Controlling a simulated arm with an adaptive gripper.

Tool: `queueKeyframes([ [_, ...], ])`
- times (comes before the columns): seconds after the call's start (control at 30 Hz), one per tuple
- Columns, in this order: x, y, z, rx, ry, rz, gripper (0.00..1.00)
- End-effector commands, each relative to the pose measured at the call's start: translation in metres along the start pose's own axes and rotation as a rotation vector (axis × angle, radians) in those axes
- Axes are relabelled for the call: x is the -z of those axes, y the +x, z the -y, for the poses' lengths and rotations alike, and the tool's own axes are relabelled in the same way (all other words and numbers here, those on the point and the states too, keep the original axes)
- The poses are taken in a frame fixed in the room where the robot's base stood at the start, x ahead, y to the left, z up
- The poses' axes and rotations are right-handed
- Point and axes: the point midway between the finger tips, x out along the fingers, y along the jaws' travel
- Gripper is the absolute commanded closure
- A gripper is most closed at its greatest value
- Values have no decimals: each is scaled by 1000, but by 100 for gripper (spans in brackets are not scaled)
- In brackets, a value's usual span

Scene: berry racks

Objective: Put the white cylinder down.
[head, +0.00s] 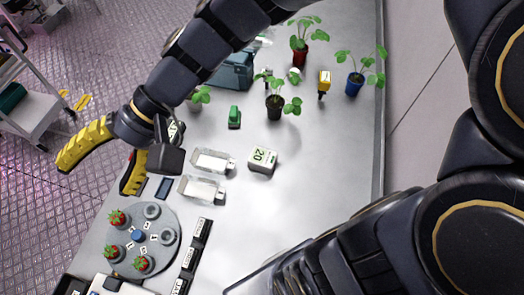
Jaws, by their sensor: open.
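My gripper (95,180) is at the left edge of the table, with its two yellow fingers spread wide apart. Nothing shows between the fingers. No white cylinder can be made out for certain in this view. A white block marked 20 (263,160) sits on the table, to the right of my gripper and apart from it. A small white and green object (294,75) lies near the plants; its shape is too small to tell.
Two clear containers (213,161) lie right of my gripper. A round grey rack (162,255) holds several red-berry pots and grey cups. Black labelled blocks (196,243) stand beside it. Potted plants (275,106) and a blue-grey box (233,74) are farther back. The table's right middle is clear.

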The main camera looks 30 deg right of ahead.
Motion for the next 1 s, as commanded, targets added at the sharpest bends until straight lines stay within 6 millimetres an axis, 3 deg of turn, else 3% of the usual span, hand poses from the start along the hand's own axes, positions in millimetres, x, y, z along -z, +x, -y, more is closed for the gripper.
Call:
queueKeyframes([
  [0.03,-20,-1,-30,-180,-68,-7,44],
  [0.1,-38,-14,-71,-409,-127,-21,44],
  [0.2,-54,-45,-118,-682,-168,-62,44],
  [0.3,-63,-77,-146,-871,-180,-108,44],
  [0.4,-67,-97,-160,-978,-179,-138,44],
  [0.5,-69,-106,-165,-1017,-177,-150,44],
  [1.0,-69,-105,-165,-1015,-177,-147,44],
])
